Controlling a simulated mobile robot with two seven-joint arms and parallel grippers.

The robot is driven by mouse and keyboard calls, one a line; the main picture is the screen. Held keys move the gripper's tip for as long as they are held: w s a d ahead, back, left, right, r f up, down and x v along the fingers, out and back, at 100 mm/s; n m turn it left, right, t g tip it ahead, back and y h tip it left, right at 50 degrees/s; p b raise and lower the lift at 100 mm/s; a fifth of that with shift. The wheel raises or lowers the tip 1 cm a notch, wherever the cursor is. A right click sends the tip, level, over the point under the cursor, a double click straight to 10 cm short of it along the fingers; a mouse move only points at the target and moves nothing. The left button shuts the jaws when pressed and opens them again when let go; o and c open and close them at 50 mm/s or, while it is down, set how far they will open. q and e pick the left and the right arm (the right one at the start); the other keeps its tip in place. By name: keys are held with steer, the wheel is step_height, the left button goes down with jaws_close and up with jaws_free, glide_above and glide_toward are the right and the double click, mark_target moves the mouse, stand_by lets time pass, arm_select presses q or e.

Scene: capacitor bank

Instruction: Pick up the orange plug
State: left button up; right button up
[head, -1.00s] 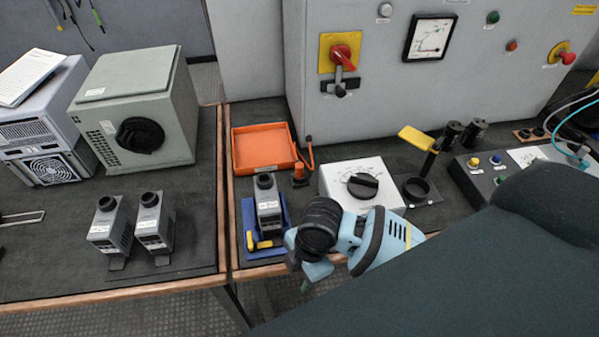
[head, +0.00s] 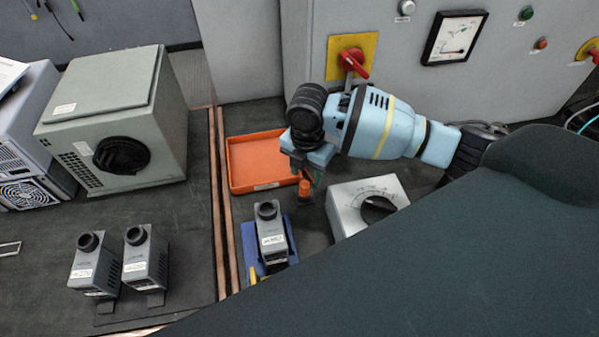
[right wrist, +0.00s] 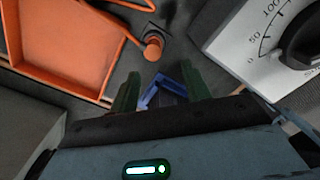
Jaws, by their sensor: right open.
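The orange plug (head: 305,188) stands upright on a small dark base between the orange tray and the dial box. My right gripper (head: 308,171) is open and empty, pointing down just above the plug in the head view. In the right wrist view its two green fingertips (right wrist: 162,84) stand apart, and the plug lies beyond them, not between them. I cannot tell the exact height gap. My left gripper is not in view.
The orange tray (head: 234,172) lies left of the plug, and the white dial box (head: 348,212) stands to its right. A grey module (head: 270,235) sits on a blue holder in front. The grey cabinet (head: 270,50) rises behind.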

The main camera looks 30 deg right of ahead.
mark_target(304, 183)
steer(key=shift+w+d, duration=0.15)
steer(key=shift+w, duration=0.35)
steer(key=shift+s, duration=0.2)
steer(key=shift+s+f, duration=0.1)
steer(key=shift+f, duration=1.1)
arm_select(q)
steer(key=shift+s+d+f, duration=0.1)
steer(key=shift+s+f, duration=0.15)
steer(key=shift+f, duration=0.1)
arm_select(e)
steer(key=shift+f, duration=0.15)
steer(key=f, duration=0.3)
steer(key=w+f, duration=0.1)
steer(key=f, duration=0.1)
steer(key=shift+b, duration=0.3)
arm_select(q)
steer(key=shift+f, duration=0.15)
